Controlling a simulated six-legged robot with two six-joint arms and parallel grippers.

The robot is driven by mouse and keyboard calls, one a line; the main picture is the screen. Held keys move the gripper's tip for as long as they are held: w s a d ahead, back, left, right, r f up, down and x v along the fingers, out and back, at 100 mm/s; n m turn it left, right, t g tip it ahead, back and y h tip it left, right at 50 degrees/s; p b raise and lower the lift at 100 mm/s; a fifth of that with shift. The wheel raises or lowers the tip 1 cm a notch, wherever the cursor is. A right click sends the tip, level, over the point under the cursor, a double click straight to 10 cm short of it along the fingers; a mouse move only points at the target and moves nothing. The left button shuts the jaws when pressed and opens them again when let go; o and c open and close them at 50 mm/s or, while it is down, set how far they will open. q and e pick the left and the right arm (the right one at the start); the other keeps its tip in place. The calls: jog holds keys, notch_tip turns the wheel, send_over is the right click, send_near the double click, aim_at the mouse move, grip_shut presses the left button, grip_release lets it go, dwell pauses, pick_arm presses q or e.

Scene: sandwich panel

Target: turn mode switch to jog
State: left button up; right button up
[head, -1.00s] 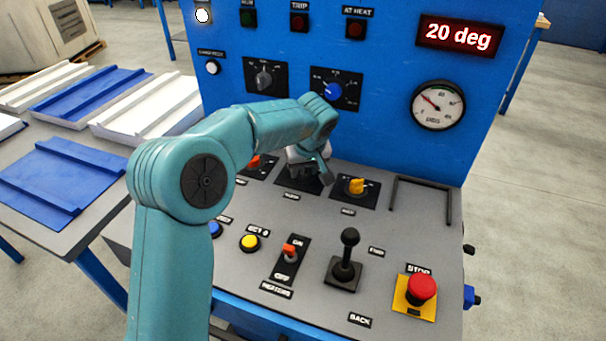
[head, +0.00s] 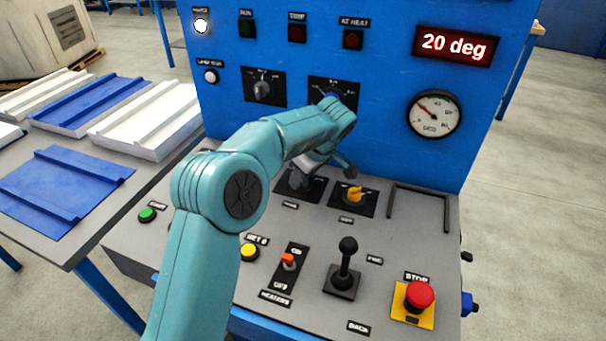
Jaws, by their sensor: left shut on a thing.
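The mode switch (head: 286,189) is on a black plate on the grey desk of the blue panel, left of a yellow rotary knob (head: 353,194). Its handle is hidden by my gripper, and its label is too small to read surely. My left gripper (head: 302,182) reaches down over this plate from behind my teal forearm. It is shut on the switch handle, and its jaws are partly hidden. I cannot tell which position the switch points to. My right gripper is not in view.
A black joystick (head: 346,265), a red-orange heater toggle (head: 288,262), a yellow button (head: 249,252) and a red stop button (head: 420,295) stand nearer on the desk. A black handle (head: 420,198) is to the right. Upright dials (head: 264,88) are behind. Panels lie on the left table (head: 75,246).

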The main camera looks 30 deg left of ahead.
pick_arm(q)
jog(key=shift+r, duration=0.1)
jog(key=o, duration=1)
jog(key=p+v, duration=0.4)
jog(key=v, duration=1.2)
jog(key=shift+d+r, duration=0.1)
